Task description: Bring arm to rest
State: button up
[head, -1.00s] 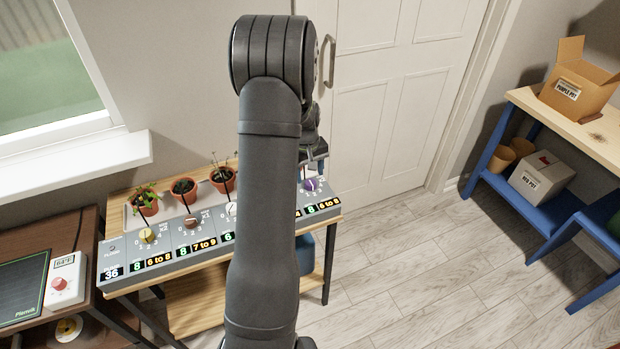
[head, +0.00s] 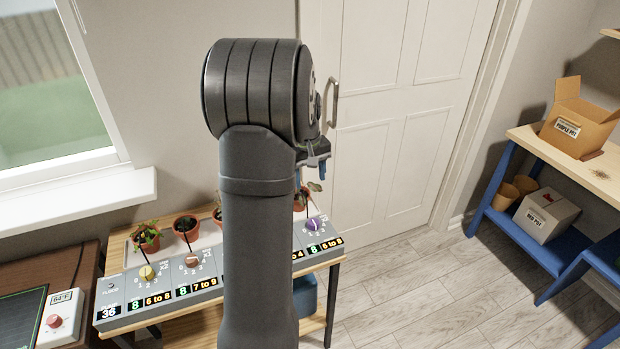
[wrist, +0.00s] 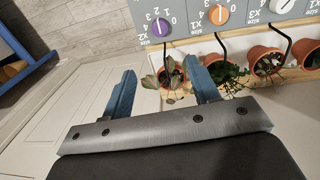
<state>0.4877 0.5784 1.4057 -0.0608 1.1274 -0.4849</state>
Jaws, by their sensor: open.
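My gripper (head: 310,172) is raised above the right end of the potted-plant row, partly hidden behind my own arm in the head view. In the wrist view my gripper (wrist: 163,90) has its two blue fingers wide apart with nothing held between them. Beyond the fingers, a potted plant (wrist: 172,80) shows between them, apart from them as far as I can tell.
Several terracotta pots (head: 187,229) stand along the wooden table's back. A dial box (head: 60,318) is at the lower left. A white door (head: 400,110) is behind. Cardboard box (head: 577,128) and white box (head: 546,215) are on the right shelving. The floor (head: 420,290) between is clear.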

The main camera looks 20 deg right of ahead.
aim_at(313, 222)
jog(key=f, duration=1.1)
jog(key=d+f, duration=0.1)
jog(key=f, duration=0.5)
jog(key=shift+f, duration=0.2)
